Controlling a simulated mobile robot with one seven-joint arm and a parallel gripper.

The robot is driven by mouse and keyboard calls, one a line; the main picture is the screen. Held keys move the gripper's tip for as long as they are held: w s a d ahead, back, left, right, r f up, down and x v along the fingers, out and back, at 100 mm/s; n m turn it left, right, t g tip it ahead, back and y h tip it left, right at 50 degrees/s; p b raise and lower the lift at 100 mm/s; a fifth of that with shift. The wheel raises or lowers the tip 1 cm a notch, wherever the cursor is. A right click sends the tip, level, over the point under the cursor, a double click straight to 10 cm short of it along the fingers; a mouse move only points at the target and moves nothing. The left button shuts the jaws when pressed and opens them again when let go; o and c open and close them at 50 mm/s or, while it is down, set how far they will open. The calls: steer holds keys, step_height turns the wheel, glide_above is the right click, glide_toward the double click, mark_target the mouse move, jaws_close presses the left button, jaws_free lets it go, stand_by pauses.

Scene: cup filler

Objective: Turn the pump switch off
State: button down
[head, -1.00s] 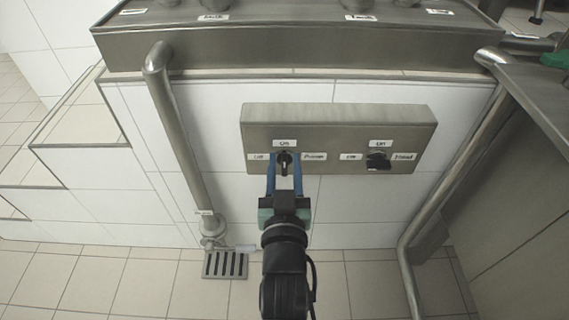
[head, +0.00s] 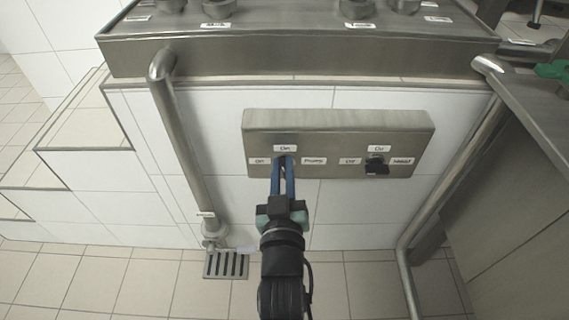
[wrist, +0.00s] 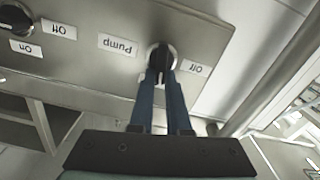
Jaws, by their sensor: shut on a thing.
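The pump switch is a black round knob (wrist: 161,52) on the metal control panel (head: 340,119), between the labels "Pump" and "Off" in the wrist view. My gripper (head: 283,163) has two blue fingers reaching up to this knob from below. In the wrist view the fingertips (wrist: 161,77) are close together and shut on the knob's grip. In the head view the fingers hide most of the knob, so which way it points cannot be told there.
A second black knob (head: 376,165) sits to the right on the same panel. Metal pipes run down the tiled wall left (head: 185,140) and right (head: 448,160). A metal counter (head: 300,55) overhangs the panel. A floor drain (head: 226,265) lies below left.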

steer(key=shift+a+f+n+p, duration=0.3)
steer(key=shift+n+p, duration=0.2)
steer(key=shift+n, duration=2.05)
steer(key=shift+a+f+n+p, duration=0.25)
steer(key=shift+n+p, duration=0.25)
steer(key=shift+n, duration=2.1)
steer(key=shift+a+f+n+p, duration=0.2)
steer(key=shift+f+n+p, duration=0.25)
steer(key=shift+n, duration=2.1)
steer(key=shift+r, duration=0.1)
steer(key=c, duration=0.9)
jaws_free()
steer(key=shift+s, duration=0.1)
